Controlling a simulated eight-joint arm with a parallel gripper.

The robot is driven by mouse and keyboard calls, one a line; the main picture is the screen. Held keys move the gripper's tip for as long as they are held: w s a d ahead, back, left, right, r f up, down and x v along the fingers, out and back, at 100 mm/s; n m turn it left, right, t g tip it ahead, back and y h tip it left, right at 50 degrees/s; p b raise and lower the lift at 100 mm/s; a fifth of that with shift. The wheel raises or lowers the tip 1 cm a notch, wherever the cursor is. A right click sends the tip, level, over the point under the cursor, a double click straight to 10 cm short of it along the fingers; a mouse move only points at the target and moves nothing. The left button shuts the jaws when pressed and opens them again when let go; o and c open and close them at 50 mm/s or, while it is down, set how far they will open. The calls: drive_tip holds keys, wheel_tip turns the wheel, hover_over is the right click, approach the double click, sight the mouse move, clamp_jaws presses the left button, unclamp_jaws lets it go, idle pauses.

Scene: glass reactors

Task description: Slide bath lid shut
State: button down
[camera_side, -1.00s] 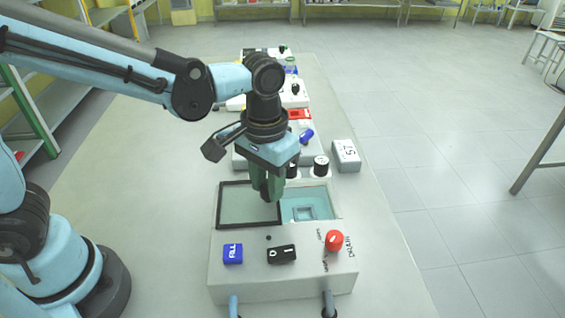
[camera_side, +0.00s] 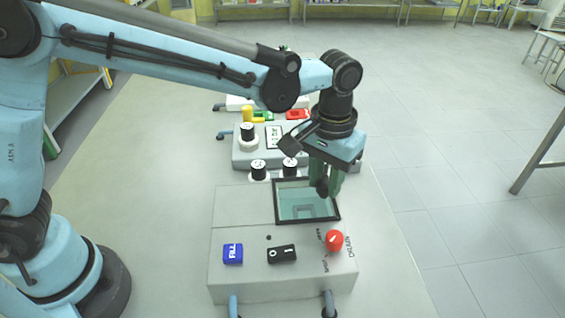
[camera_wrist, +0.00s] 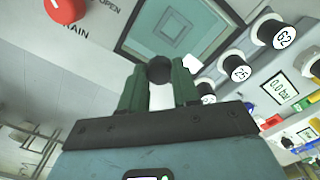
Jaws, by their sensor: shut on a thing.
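The bath lid (camera_side: 300,213), a clear pane in a dark frame, lies over the bath's water opening at the right of the bath top; it also shows in the wrist view (camera_wrist: 205,30). Pale blue-green water and a square shape show through the pane. My gripper (camera_side: 322,189) points down at the lid's right side. In the wrist view its green fingers (camera_wrist: 159,85) are closed around the dark round lid knob (camera_wrist: 159,69). The bath housing (camera_side: 240,206) is bare to the left of the lid. The fingers hide part of the frame's right edge.
The front panel carries a blue FILL button (camera_side: 233,252), a black rocker switch (camera_side: 281,254) and a red drain knob (camera_side: 334,240). Black-topped knobs (camera_side: 258,168) and another instrument (camera_side: 245,155) stand behind the bath. The grey table is clear at left.

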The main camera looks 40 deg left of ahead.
drive_tip(key=shift+w+d, duration=0.35)
drive_tip(key=c, duration=0.8)
unclamp_jaws()
drive_tip(key=shift+r, duration=0.1)
wheel_tip(320, 180, up, 12)
drive_tip(key=shift+a, duration=0.1)
drive_tip(key=s+a+f+t, duration=0.3)
drive_tip(key=s+a+f, duration=0.1)
drive_tip(key=a, duration=0.6)
drive_tip(key=s+a+f+t, duration=0.3)
drive_tip(key=s+a, duration=0.4)
drive_tip(key=a, duration=0.4)
drive_tip(key=shift+a+f+t, duration=0.25)
drive_tip(key=shift+f+t, duration=0.15)
drive_tip(key=shift+t, duration=0.1)
